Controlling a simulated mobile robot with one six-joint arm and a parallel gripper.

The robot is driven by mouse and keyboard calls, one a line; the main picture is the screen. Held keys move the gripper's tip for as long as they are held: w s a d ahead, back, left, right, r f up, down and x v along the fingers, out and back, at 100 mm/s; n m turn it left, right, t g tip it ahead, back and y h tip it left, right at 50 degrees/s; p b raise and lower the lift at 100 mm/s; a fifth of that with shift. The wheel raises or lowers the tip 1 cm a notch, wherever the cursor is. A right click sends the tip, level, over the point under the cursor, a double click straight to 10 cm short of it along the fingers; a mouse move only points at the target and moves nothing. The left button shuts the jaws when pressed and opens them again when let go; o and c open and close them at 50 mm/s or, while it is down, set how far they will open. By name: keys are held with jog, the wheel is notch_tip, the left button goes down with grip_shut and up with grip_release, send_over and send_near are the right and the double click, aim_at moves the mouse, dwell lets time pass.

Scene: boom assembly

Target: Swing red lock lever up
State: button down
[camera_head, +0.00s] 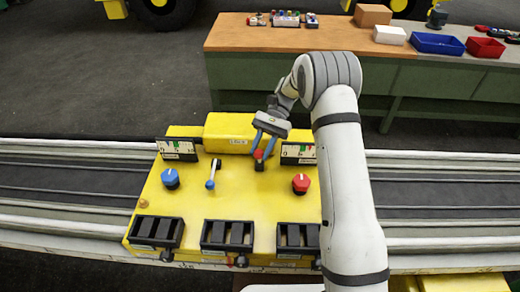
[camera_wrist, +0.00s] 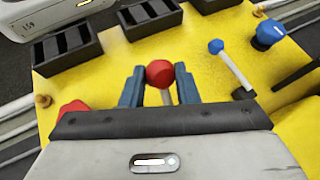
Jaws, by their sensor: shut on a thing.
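The red lock lever (camera_head: 259,154) stands on the yellow console (camera_head: 240,197), right of its middle, with a red ball knob on a short stem. My gripper (camera_head: 262,148) reaches down over it from behind. In the wrist view, the lever's red ball (camera_wrist: 160,72) sits between the two blue fingers of my gripper (camera_wrist: 159,85), which is shut on it. The pale stem shows just below the ball. The lower end of the lever is hidden by my gripper body in the wrist view.
A blue-tipped lever (camera_head: 210,184), a blue knob (camera_head: 170,179) and a red knob (camera_head: 300,183) stand close by. Two gauges flank the lever area. Black switch blocks (camera_head: 227,235) line the front edge. A workbench (camera_head: 290,37) with boxes and bins stands behind.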

jog(key=shift+w+r+g+p, duration=0.2)
jog(key=shift+w+g+p, duration=0.1)
jog(key=shift+w+g, duration=0.5)
jog(key=shift+m, duration=0.3)
jog(key=c, duration=1.1)
grip_release()
jog(key=shift+s, duration=0.15)
